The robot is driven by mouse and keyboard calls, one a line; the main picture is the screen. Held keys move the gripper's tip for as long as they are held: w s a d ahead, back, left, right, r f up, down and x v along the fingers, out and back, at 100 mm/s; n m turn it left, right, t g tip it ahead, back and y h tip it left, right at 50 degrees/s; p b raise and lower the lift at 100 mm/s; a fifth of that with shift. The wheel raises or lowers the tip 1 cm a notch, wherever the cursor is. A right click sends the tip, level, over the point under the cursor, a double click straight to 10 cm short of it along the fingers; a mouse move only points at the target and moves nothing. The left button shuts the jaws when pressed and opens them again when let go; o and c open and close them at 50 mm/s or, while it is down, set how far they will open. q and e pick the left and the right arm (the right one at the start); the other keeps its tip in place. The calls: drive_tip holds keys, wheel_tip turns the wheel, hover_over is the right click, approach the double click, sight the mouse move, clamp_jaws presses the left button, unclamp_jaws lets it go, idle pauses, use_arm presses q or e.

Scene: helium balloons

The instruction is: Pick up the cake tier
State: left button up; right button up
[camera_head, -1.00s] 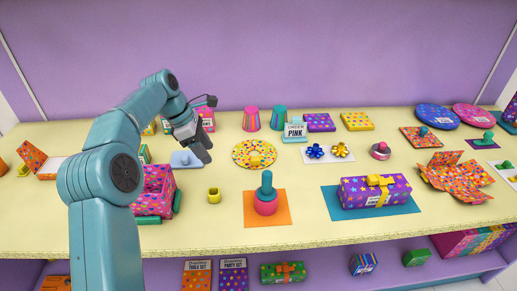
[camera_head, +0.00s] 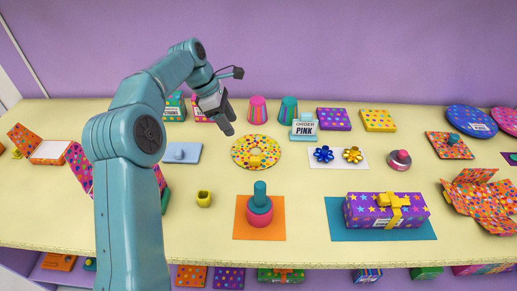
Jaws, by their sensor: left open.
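I cannot tell for sure which is the cake tier. My left gripper (camera_head: 226,122) is open and empty, above the back of the table, left of the ORDER PINK sign (camera_head: 304,127). It is well apart from both pink pieces. My right gripper is not in view.
A purple starred gift (camera_head: 386,210) on a teal mat stands at front right. A small yellow cup (camera_head: 204,198) is left of the orange mat. Two cups (camera_head: 258,109) (camera_head: 288,109) stand at the back.

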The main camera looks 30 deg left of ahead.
use_arm(q)
drive_tip(key=w+x, duration=0.1)
drive_tip(key=x, duration=0.3)
hover_over(254, 158)
drive_tip(key=s+a, duration=0.2)
drive_tip(key=f, duration=0.6)
drive_tip(key=shift+w+f, duration=0.2)
drive_tip(key=shift+w, duration=0.05)
drive_tip(key=shift+w+d+f, duration=0.1)
drive_tip(key=shift+d+f, duration=0.05)
drive_tip(key=shift+f, duration=0.05)
drive_tip(key=p+x, duration=0.1)
drive_tip(key=x, duration=0.3)
drive_tip(key=shift+w+f, duration=0.15)
drive_tip(key=shift+f, duration=0.15)
drive_tip(key=shift+w+d+f, duration=0.1)
drive_tip(key=shift+f, duration=0.05)
drive_tip(key=shift+s, duration=0.2)
drive_tip(key=c, duration=0.5)
drive_tip(key=shift+w, duration=0.1)
clamp_jaws()
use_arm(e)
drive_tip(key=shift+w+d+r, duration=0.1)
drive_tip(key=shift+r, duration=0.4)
